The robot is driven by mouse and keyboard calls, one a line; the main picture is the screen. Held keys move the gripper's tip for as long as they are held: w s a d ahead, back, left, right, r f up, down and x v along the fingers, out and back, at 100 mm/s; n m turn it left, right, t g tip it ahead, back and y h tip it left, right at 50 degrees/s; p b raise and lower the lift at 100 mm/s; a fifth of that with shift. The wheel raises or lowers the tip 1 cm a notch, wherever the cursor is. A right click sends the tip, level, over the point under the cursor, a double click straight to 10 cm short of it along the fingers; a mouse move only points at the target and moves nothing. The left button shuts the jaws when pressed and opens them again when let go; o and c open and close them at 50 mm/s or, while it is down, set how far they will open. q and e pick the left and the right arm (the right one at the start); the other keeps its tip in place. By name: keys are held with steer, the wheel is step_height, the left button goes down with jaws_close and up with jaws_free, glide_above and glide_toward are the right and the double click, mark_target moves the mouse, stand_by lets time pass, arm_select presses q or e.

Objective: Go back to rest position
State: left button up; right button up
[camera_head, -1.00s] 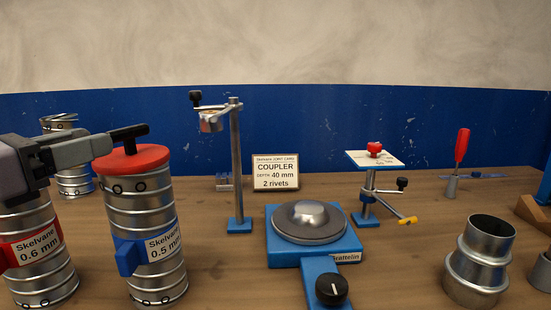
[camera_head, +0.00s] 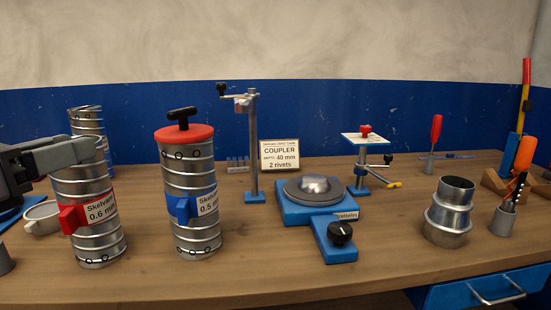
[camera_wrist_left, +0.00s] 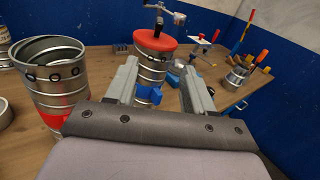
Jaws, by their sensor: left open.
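My left gripper (camera_head: 98,146) comes in from the left in the head view, in front of the upper part of the spiral duct labelled 0.6 mm (camera_head: 92,230). In the left wrist view its two fingers (camera_wrist_left: 153,88) are apart with nothing between them. The duct labelled 0.5 mm (camera_head: 194,222) stands upright to the right, apart from the gripper. A red lid (camera_head: 184,134) with a black handle sits on top of it. In the left wrist view the red lid (camera_wrist_left: 157,40) shows beyond the fingertips. My right gripper is in neither view.
A blue scale-like device (camera_head: 320,217) stands mid-table, with a clamp stand (camera_head: 253,150) and a coupler card (camera_head: 280,154) behind. A metal coupler (camera_head: 449,212) and a tool cup (camera_head: 503,220) stand at right. The front table strip is clear.

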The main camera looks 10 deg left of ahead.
arm_select(q)
steer(key=d+f+n+g+y, duration=0.1)
steer(key=d+f+n, duration=0.1)
steer(key=f+n, duration=0.4)
steer(key=w+d+f+n+g+y, duration=0.1)
steer(key=d+f+n, duration=0.2)
steer(key=f+n, duration=0.4)
steer(key=d+f+n+g+y, duration=0.1)
steer(key=f+n, duration=0.5)
steer(key=f, duration=0.7)
steer(key=shift+w+d+f+n+g, duration=0.15)
steer(key=shift+w+d+g, duration=0.1)
steer(key=shift+d, duration=0.35)
steer(key=shift+w+d+r+n+g, duration=0.15)
steer(key=shift+d+g, duration=0.1)
steer(key=shift+d, duration=0.35)
steer(key=s+f+n+g+y, duration=0.3)
steer(key=s+f+n+g, duration=0.6)
steer(key=s+f+n, duration=0.9)
steer(key=w+d+f+t+h+p, duration=0.1)
steer(key=w+d+f+t+p, duration=0.2)
steer(key=w+f+t+p, duration=0.1)
steer(key=t+p, duration=0.1)
steer(key=t, duration=0.1)
steer(key=shift+w+f+t+h+p, duration=0.3)
steer(key=shift+w+f+p, duration=0.05)
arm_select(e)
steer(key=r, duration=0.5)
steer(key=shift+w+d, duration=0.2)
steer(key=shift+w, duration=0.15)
